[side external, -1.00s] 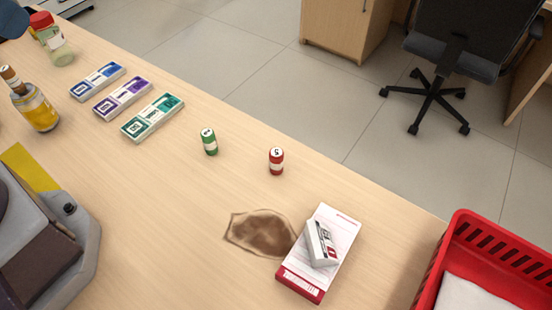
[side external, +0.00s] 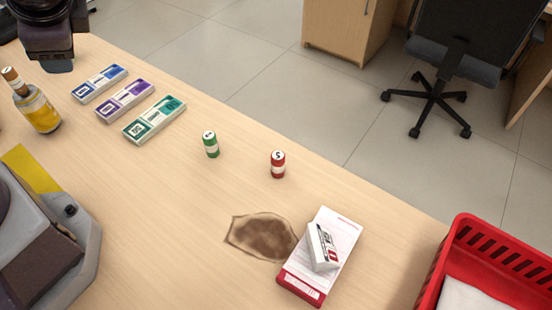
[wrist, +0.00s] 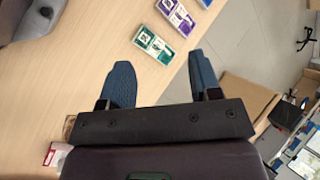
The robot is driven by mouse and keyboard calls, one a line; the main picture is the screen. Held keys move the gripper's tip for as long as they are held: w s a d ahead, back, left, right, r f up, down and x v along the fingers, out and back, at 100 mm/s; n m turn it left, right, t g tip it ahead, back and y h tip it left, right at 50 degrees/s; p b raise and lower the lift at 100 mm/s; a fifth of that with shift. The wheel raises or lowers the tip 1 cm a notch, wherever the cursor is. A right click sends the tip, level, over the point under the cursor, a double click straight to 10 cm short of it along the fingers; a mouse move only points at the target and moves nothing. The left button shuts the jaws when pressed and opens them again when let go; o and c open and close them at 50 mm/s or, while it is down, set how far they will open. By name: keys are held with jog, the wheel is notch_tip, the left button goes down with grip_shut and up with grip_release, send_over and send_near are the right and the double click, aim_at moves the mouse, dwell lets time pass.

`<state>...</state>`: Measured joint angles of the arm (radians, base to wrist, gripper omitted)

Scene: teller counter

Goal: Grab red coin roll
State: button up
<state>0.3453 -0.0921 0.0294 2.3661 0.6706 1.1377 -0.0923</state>
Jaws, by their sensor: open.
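The red coin roll (side external: 278,164) stands upright on the wooden counter in the side external view, with a white band and a 5 on top. A green coin roll (side external: 211,145) stands to its left. I cannot make out either roll in the wrist view. My gripper (wrist: 162,80) is open and empty, its two blue fingers spread wide in the wrist view. In the side external view it is at the top left, partly seen as a blue-grey finger (side external: 59,66), far to the left of the red roll.
Blue, purple and teal banknote bundles (side external: 155,119) lie between my gripper and the rolls. A bottle (side external: 41,112) and grey machine (side external: 82,250) are left. A brown stain (side external: 262,238), notepad (side external: 299,288) with a small white box (side external: 322,246), and red basket (side external: 435,262) are nearer.

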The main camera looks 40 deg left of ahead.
jog(key=w+d+f+m+t+y, duration=0.3)
jog(key=w+f+m+y, duration=0.1)
jog(key=w+m+y, duration=0.25)
jog(key=m+t+h, duration=1.4)
jog(key=m+h, duration=0.2)
jog(key=m, duration=0.8)
send_near(282, 152)
jog(key=w, duration=0.2)
jog(key=w+f, duration=0.1)
jog(key=w, duration=0.2)
jog(key=shift+w, duration=0.15)
jog(key=shift+w+d+r, duration=0.1)
jog(key=shift+w+d, duration=0.15)
jog(key=shift+w, duration=0.65)
jog(key=shift+w+d+r, duration=0.1)
jog(key=shift+w+d, duration=0.1)
jog(key=shift+w, duration=0.7)
jog(key=shift+w+d, duration=0.25)
jog(key=shift+w, duration=0.65)
jog(key=shift+c, duration=0.2)
grip_shut()
